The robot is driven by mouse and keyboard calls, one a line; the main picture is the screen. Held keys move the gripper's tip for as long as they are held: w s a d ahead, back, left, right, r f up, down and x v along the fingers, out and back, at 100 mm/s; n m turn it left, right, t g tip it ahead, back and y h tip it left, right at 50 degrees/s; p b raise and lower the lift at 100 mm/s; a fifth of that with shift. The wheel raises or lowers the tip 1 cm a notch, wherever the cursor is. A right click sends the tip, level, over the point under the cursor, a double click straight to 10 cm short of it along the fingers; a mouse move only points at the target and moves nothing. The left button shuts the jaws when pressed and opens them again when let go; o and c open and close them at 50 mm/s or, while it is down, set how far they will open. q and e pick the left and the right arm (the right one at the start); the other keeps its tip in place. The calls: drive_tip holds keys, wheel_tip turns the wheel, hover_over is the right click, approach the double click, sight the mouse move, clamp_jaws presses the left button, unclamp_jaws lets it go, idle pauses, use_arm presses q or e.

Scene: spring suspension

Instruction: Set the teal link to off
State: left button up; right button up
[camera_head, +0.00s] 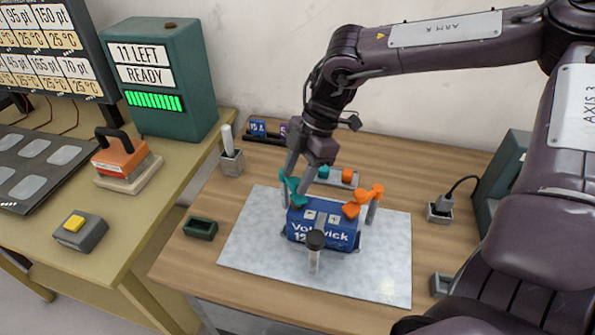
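The teal link (291,187) is at the left end of the blue battery (323,232), near its top edge. My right gripper (298,182) reaches down from above with its two fingers apart, right at the teal link. The fingers partly hide the link, and I cannot tell whether they touch it. An orange link (362,201) sits at the battery's right end, by a grey post (373,212). A black-topped knob (315,241) stands in front of the battery. My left gripper is out of view.
The battery stands on a grey mat (385,280) on a wooden bench. Behind it is a small tray (347,179) with teal and orange pieces. A dark green box (201,228) is left of the mat. A teal machine (165,85) reads "11 LEFT READY".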

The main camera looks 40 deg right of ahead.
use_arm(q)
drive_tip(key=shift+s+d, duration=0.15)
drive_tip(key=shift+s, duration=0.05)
use_arm(e)
clamp_jaws()
